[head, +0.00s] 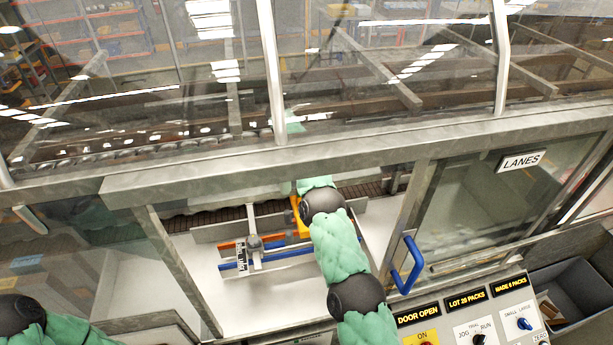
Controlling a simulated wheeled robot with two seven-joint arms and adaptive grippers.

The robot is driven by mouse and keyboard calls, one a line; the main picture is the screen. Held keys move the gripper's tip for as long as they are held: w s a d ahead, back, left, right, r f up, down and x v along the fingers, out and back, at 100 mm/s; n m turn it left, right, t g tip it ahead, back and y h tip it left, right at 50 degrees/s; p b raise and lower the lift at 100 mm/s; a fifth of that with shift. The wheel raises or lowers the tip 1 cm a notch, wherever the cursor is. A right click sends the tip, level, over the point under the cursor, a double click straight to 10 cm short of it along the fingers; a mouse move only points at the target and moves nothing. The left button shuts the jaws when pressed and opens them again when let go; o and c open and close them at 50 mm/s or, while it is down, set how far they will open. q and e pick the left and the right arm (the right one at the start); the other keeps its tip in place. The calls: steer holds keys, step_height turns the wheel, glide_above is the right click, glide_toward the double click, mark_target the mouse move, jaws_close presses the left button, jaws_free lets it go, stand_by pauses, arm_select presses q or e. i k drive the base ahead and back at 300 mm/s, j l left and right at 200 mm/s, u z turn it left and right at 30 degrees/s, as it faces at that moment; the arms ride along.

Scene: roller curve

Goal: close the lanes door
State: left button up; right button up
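My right arm comes up from the bottom middle and reaches through this opening. Its gripper is hidden behind the frame beam and my arm. My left arm shows only at the bottom left corner, with its gripper out of view. Neither gripper is seen at the handle.
A control panel (470,320) at the bottom right has a lit DOOR OPEN display (418,314), a knob and switches. A grey bin (575,290) stands right of it. A grey frame beam (230,175) runs across above the opening, with reflective glass over it.

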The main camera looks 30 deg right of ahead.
mark_target(400, 241)
steer(key=k+j, duration=0.2)
steer(key=k, duration=0.3)
steer(key=k+j, duration=0.15)
steer(key=k, duration=0.3)
steer(key=k+j, duration=0.2)
steer(key=k, duration=0.3)
